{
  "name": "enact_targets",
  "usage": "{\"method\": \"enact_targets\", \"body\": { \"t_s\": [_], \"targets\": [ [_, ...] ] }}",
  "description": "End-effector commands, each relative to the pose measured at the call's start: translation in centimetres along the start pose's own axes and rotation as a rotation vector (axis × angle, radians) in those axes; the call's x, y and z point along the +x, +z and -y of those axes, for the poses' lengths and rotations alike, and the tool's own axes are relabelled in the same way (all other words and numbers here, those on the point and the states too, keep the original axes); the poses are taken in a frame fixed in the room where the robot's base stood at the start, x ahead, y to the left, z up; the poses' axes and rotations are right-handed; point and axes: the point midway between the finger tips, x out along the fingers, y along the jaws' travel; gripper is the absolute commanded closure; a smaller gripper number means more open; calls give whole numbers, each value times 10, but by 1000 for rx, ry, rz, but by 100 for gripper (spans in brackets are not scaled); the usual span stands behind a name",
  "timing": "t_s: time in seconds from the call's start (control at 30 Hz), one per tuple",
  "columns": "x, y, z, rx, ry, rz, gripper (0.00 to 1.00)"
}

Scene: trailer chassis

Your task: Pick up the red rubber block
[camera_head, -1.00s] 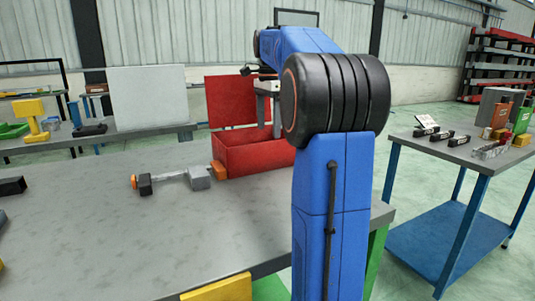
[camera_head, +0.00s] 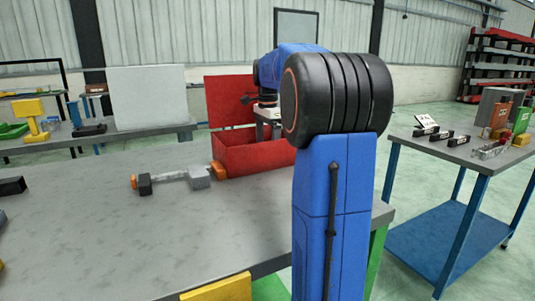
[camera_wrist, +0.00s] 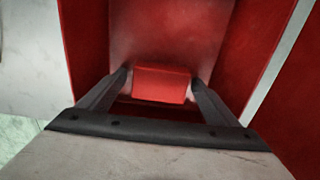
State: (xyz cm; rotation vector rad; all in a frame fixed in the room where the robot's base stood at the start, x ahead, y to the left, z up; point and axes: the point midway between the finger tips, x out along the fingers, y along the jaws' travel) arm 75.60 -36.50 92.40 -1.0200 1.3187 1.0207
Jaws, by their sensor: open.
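The red rubber block (camera_wrist: 160,84) shows in the wrist view, inside the red box (camera_wrist: 255,60). My gripper (camera_wrist: 160,80) is open, with one dark finger on each side of the block. I cannot tell whether the fingers touch it. In the head view the red box (camera_head: 240,153) stands open on the grey table, its lid raised at the back. My gripper (camera_head: 268,128) is down at the box there, mostly hidden by the box and my arm. The block is hidden in the head view.
A grey and black tool with orange ends (camera_head: 170,179) lies on the grey table (camera_head: 130,235), left of the box. The box walls stand close around my gripper. A blue-framed table (camera_head: 460,155) with several items stands at right.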

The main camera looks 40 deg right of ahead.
Motion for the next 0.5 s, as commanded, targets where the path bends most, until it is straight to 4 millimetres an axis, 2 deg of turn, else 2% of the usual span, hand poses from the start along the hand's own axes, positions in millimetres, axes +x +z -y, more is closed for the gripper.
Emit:
{"method": "enact_targets", "body": {
  "t_s": [0.07, 0.27, 0.3, 0.5],
  "targets": [
    [0, 0, 0, 0, 0, 0, 16],
    [0, 0, 0, 0, 0, 0, 61],
    [0, 0, 0, 0, 0, 0, 64],
    [-1, 0, 0, 0, -1, 0, 64]
  ]
}}
